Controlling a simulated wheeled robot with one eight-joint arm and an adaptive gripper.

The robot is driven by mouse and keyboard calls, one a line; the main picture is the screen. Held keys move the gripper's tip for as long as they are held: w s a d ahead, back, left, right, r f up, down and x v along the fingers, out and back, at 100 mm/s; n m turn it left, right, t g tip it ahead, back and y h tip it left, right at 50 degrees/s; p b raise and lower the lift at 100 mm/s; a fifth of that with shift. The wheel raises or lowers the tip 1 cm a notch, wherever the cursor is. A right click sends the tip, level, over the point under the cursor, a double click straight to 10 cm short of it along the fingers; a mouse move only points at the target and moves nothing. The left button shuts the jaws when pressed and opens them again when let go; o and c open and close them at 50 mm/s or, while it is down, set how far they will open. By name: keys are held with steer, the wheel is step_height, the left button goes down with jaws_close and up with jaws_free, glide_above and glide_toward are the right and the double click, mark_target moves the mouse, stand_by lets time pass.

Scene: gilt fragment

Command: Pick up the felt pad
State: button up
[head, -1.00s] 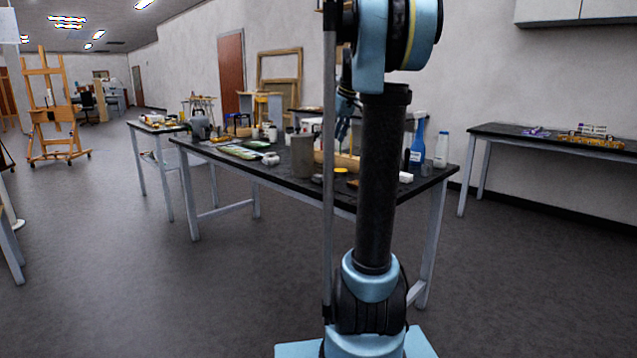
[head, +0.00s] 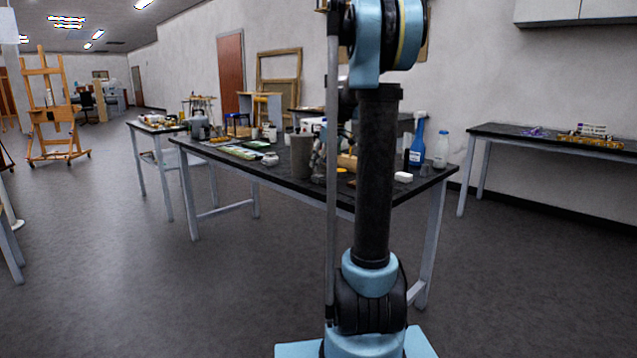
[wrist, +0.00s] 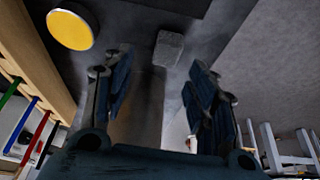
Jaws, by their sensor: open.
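A small grey block-like piece, which looks like the felt pad (wrist: 168,48), lies on the dark tabletop, ahead of my fingertips in the wrist view. My gripper (wrist: 155,78) is open, its two dark fingers apart with the pad beyond the gap between them. Nothing is gripped. In the head view my gripper (head: 319,160) is low over the table, beside the grey cylinder and partly hidden by my arm. The pad is hard to make out there.
A yellow disc (wrist: 71,30) lies left of the pad, near a wooden rack (wrist: 30,55) with coloured sticks. A tall grey cylinder (head: 301,156) stands close to the gripper. A blue spray bottle (head: 417,143) and a white block (head: 403,177) are farther right on the table (head: 270,180).

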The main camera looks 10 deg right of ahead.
mark_target(318, 175)
steer(key=shift+s+a+x, duration=0.15)
steer(key=shift+x, duration=1.15)
steer(key=shift+s+a+x, duration=0.1)
steer(key=shift+x, duration=1.2)
steer(key=c, duration=0.8)
steer(key=shift+c, duration=0.3)
step_height(318, 175, up, 10)
